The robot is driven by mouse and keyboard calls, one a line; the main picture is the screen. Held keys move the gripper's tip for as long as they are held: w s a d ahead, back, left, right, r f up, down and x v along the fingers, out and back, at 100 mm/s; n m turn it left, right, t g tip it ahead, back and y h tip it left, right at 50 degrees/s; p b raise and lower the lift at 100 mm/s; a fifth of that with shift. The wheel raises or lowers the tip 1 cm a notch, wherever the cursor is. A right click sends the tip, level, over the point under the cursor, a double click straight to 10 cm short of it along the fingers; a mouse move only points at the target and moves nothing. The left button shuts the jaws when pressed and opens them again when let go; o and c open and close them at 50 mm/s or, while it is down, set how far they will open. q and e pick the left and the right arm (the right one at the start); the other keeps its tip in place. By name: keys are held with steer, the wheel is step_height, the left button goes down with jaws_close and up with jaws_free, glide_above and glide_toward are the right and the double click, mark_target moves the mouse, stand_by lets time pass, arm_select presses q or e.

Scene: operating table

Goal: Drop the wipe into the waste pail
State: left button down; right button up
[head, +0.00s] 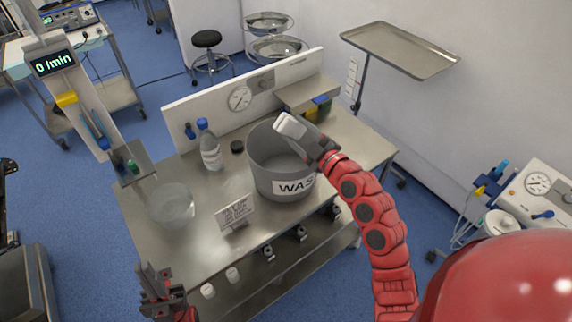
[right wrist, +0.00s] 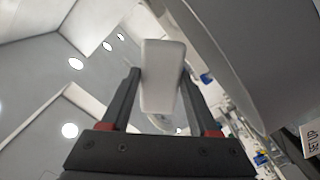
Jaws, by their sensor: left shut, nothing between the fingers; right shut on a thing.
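The white wipe (head: 290,125) is held between the fingertips of my right gripper (head: 312,140). In the right wrist view the wipe (right wrist: 162,80) shows as a pale block clamped between both dark fingers. My left gripper (head: 160,290) is shut and empty at the lower left, off the table's front.
On the steel table (head: 190,240) stand a blue-capped bottle (head: 210,152), a clear bowl (head: 174,203) and a small sign (head: 236,212) left of the pail. A panel with a gauge (head: 240,98) backs the table. A raised steel shelf (head: 308,92) stands behind the pail.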

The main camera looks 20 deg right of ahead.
steer(key=o, duration=1.3)
steer(key=shift+c, duration=0.2)
steer(key=b+v, duration=0.1)
steer(key=v, duration=1.6)
steer(key=shift+s, duration=0.15)
